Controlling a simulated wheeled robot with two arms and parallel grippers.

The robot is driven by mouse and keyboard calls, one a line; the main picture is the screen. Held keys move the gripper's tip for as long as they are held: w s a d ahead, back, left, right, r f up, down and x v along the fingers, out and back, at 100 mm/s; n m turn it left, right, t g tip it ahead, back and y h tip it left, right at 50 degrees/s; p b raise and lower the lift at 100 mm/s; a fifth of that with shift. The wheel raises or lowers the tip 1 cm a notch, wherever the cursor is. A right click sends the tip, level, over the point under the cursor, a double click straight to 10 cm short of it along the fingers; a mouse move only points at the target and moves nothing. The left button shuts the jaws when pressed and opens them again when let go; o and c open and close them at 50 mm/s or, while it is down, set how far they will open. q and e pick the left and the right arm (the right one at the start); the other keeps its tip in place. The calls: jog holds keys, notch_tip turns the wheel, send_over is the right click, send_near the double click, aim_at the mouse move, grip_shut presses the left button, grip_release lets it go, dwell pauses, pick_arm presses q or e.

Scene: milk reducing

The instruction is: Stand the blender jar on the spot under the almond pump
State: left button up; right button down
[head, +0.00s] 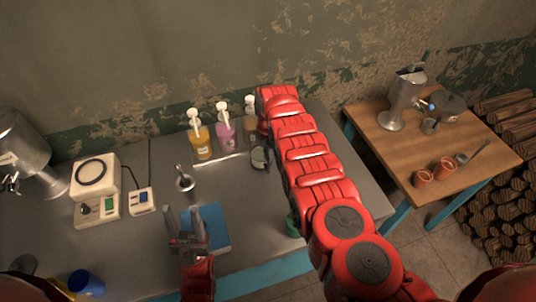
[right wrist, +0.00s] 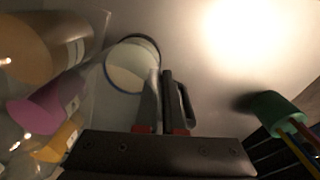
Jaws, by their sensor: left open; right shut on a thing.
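The blender jar (head: 260,158) stands on the grey table beside my right arm, in front of the pump bottles. In the right wrist view, the clear round jar (right wrist: 132,66) has a dark handle at its side. The tan pump bottle (head: 250,122) is rightmost of three, beside the pink bottle (head: 226,132) and the yellow bottle (head: 202,142). Their labels are unreadable.
A green cup (right wrist: 275,112) with sticks stands near the front edge. A wooden table (head: 395,145) stands right.

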jog(key=c, duration=1.5)
grip_release()
jog(key=o, duration=0.5)
jog(key=shift+a+r+p, duration=0.1)
jog(key=shift+r+p, duration=0.2)
jog(key=shift+r, duration=0.25)
notch_tip(320, 180, up, 3)
jog(key=shift+f+p, duration=0.1)
jog(key=shift+p, duration=0.6)
jog(key=r+b, duration=0.3)
jog(key=r, duration=0.4)
jog(key=shift+d+r, duration=0.1)
jog(key=shift+d, duration=0.1)
jog(key=shift+s+r, duration=0.15)
jog(key=shift+r, duration=0.4)
